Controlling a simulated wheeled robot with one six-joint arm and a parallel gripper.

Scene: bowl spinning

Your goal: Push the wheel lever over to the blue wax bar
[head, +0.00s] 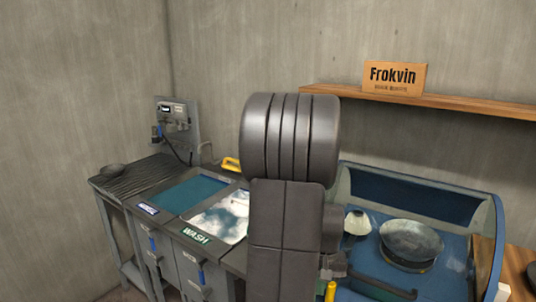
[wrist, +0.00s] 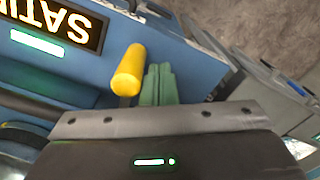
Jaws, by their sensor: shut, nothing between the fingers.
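The wheel lever, with a yellow rounded knob (wrist: 128,70), stands near the middle of the wrist view. In the head view its yellow end shows at the bottom edge (head: 330,291). My gripper (wrist: 158,70) shows as green fingers pressed together, empty, just right of the knob. They look very close to it; I cannot tell whether they touch. A grey bowl (head: 411,240) sits on the wheel inside a blue basin (head: 462,255). I cannot make out a blue wax bar in either view.
A dark sign with upside-down lettering (wrist: 62,22) and a lit green strip (wrist: 38,43) are left of the lever. A wash tub (head: 222,216) and counter stand left in the head view. A shelf (head: 460,103) runs behind. My arm blocks the middle.

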